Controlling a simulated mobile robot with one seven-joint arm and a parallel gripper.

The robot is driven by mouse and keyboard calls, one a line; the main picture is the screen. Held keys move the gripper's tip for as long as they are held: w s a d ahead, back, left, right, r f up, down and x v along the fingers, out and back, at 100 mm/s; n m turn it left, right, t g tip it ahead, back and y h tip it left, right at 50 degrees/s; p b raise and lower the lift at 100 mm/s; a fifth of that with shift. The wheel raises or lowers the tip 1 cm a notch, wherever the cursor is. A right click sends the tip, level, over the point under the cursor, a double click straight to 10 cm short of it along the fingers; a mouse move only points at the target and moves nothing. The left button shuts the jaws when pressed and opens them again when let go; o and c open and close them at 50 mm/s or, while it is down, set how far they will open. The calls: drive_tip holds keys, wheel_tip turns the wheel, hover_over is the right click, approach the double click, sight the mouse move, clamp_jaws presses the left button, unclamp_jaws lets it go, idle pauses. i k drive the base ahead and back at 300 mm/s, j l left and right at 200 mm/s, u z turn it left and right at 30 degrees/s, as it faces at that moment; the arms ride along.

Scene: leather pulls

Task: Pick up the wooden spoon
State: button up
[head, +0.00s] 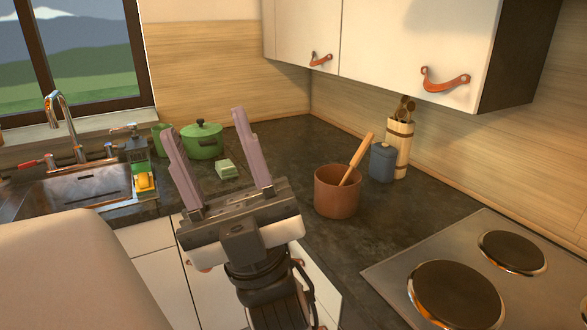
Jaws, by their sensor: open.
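A wooden spoon (358,157) leans in a brown-red pot (337,196) on the dark counter, right of the middle of the head view. Its handle sticks up past the rim and tilts to the right; its lower end is hidden inside the pot. My gripper (204,121) is open and empty, its two mauve fingers pointing up and away. In the picture it is left of the pot and apart from it. More wooden utensils (407,106) stand in a tall wooden holder (398,148) behind the pot; their lower parts are hidden.
A blue jar (382,162) stands close behind the pot. A green lidded pot (203,140) and a pale green block (226,170) are at the back. A sink (80,187) is left, a hob (490,275) right. Cabinets (410,45) hang above the counter.

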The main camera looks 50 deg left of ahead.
sight(362, 149)
drive_tip(key=u, duration=1)
